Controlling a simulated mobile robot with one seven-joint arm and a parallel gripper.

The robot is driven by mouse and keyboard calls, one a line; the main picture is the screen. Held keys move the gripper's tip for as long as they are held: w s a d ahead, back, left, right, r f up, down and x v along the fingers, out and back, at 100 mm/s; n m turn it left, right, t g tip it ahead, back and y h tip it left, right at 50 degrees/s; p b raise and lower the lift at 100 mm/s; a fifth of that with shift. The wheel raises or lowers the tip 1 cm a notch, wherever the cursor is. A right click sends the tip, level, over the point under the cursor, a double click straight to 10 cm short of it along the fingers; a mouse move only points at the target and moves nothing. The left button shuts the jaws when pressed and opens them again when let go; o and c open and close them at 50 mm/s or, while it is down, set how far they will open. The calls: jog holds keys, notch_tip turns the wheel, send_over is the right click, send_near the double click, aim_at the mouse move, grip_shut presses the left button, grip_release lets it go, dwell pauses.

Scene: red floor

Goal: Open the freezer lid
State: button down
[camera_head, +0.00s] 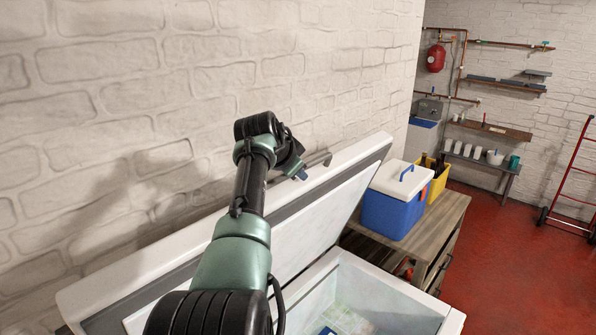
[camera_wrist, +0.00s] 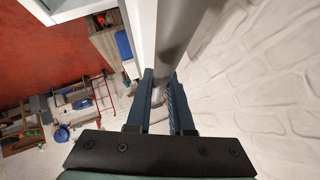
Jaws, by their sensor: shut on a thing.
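The white freezer lid (camera_head: 345,172) is raised and tilted back toward the brick wall. The open white freezer body (camera_head: 400,293) shows below it, with some packages inside (camera_head: 345,318). My gripper (camera_head: 300,172) is at this handle, partly hidden behind my wrist in the head view. The lid edge (camera_wrist: 140,30) shows just left of the bar.
The white brick wall (camera_head: 130,90) stands close behind the lid and my arm. Red floor (camera_head: 530,270) is clear at the right.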

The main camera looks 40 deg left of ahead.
jog(key=c, duration=0.8)
grip_release()
jog(key=shift+f, duration=0.1)
jog(key=b+v, duration=0.2)
jog(key=shift+s+b, duration=0.2)
jog(key=shift+b, duration=0.1)
jog(key=b+v, duration=0.4)
jog(key=v, duration=0.6)
jog(key=shift+r+b, duration=0.35)
jog(key=shift+b, duration=0.05)
jog(key=shift+s+d, duration=0.1)
jog(key=shift+s, duration=0.05)
